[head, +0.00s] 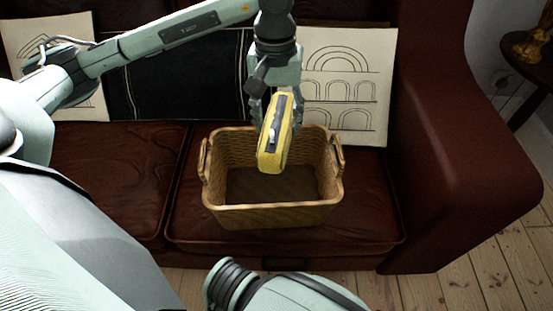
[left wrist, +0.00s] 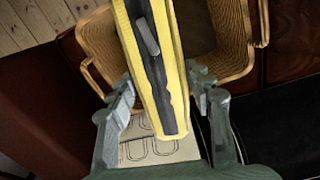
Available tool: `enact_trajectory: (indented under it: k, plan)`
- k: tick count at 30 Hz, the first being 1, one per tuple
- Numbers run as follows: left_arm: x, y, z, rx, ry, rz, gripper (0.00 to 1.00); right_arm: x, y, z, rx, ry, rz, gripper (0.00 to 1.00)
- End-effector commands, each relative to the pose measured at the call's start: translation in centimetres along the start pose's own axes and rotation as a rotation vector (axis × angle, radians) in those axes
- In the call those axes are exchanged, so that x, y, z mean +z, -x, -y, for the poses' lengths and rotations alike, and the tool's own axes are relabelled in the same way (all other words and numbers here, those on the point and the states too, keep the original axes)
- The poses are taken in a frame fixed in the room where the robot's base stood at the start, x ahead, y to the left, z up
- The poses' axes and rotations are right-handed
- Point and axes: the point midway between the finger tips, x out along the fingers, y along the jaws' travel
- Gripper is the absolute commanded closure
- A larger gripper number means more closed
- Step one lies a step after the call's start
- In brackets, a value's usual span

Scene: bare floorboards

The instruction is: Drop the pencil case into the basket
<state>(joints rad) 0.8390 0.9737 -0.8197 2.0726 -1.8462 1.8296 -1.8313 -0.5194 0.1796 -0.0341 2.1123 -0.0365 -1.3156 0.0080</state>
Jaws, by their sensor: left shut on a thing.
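The pencil case (head: 272,148) is yellow with a dark strip along its side. It hangs lengthwise from my left gripper (head: 268,103), over the opening of the basket. My left gripper is shut on its upper end; the case also fills the middle of the left wrist view (left wrist: 152,70) between the fingers (left wrist: 160,105). The woven basket (head: 270,216) stands upright on the sofa seat, with a handle at each side. The part of its inside that shows is empty. In the left wrist view the basket (left wrist: 232,35) lies behind the case. My right gripper is not in view.
The basket stands on a dark red leather sofa (head: 100,185) with a thick armrest (head: 445,140) at right. Cushions with line drawings (head: 350,85) and a black cushion (head: 175,85) lean on the backrest. A small dark side table (head: 527,65) stands at far right on floorboards.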

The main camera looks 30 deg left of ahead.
Motion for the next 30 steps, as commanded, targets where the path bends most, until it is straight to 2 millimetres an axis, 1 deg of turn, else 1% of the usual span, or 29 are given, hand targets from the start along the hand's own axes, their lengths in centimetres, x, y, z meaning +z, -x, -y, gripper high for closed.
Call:
enact_trajectory:
  k: [1, 4, 6, 10, 14, 21, 25, 30]
  plan:
    - [0.2, 0.2, 1.1, -0.007, 0.043, 0.0, 0.83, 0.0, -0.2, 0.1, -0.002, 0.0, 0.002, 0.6]
    - [0.3, 0.4, 2.4, -0.014, 0.108, -0.007, 0.83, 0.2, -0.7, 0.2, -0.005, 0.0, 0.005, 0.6]
    - [0.3, 0.5, 3.0, -0.018, 0.137, -0.012, 0.83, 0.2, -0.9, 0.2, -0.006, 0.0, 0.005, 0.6]
    - [0.3, -0.1, 3.4, -0.02, 0.155, -0.015, 0.83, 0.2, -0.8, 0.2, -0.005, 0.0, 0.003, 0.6]
    - [0.3, -1.6, 3.4, -0.02, 0.155, -0.013, 0.83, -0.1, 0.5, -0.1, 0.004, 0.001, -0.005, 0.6]
    - [0.2, -4.2, 3.4, -0.02, 0.153, -0.014, 0.83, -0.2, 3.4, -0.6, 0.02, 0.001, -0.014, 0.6]
    - [0.2, -5.1, 3.4, -0.019, 0.152, -0.014, 0.83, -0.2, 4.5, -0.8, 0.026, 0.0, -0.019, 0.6]
    - [0.2, -5.4, 3.4, -0.019, 0.152, -0.015, 0.83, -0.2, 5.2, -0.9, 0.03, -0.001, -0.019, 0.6]
